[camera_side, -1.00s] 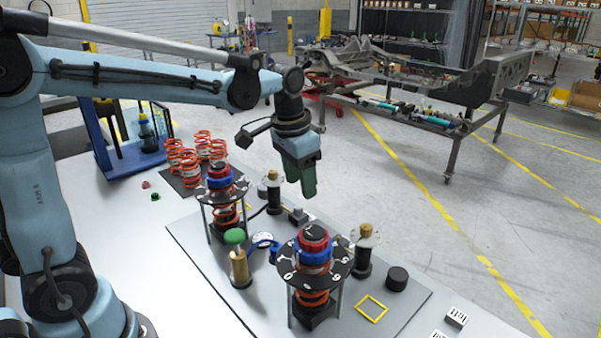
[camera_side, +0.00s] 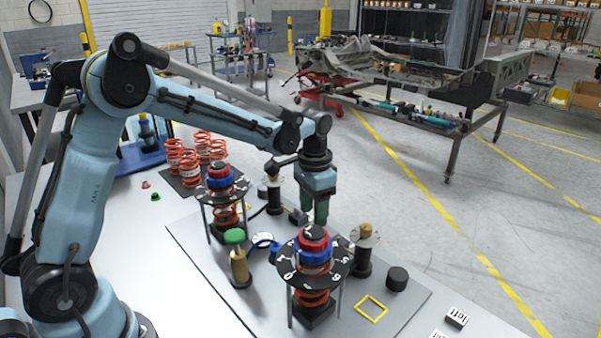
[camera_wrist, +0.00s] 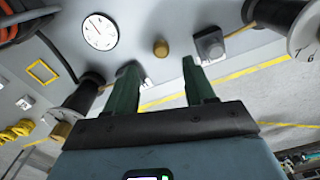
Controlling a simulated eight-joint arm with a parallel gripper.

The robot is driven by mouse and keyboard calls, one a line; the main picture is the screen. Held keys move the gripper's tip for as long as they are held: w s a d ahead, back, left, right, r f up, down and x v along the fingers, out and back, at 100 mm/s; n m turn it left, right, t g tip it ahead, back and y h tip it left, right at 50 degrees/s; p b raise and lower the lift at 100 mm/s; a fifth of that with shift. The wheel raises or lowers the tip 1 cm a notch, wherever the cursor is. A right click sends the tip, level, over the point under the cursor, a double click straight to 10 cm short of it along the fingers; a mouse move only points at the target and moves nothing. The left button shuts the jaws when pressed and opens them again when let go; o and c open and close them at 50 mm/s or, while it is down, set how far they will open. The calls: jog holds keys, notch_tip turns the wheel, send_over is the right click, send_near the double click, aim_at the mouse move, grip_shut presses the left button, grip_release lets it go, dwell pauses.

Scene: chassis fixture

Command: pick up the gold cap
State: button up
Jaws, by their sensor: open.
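A small round gold cap (camera_wrist: 161,47) sits on the grey plate in the wrist view, ahead of the gap between my fingertips. My gripper (camera_wrist: 160,66) is open, with one green finger on each side of that gap and nothing between them. In the side view my gripper (camera_side: 321,221) points straight down over the plate, behind the front spring stand. I cannot make out the loose gold cap in the side view. A gold top (camera_side: 366,230) also shows on a black post there, and another gold top (camera_wrist: 60,131) shows in the wrist view.
Two spring stands (camera_side: 312,258) (camera_side: 221,184) with black numbered discs rise from the grey plate (camera_side: 400,315). A green-topped gold cylinder (camera_side: 239,265), a black puck (camera_side: 397,278) and a yellow square outline (camera_side: 371,308) are nearby. A white dial (camera_wrist: 100,31) and grey block (camera_wrist: 210,45) flank the cap.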

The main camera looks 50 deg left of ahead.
jog(key=shift+s+a+f, duration=0.1)
jog(key=shift+a+f, duration=0.05)
jog(key=shift+f, duration=2.55)
grip_shut()
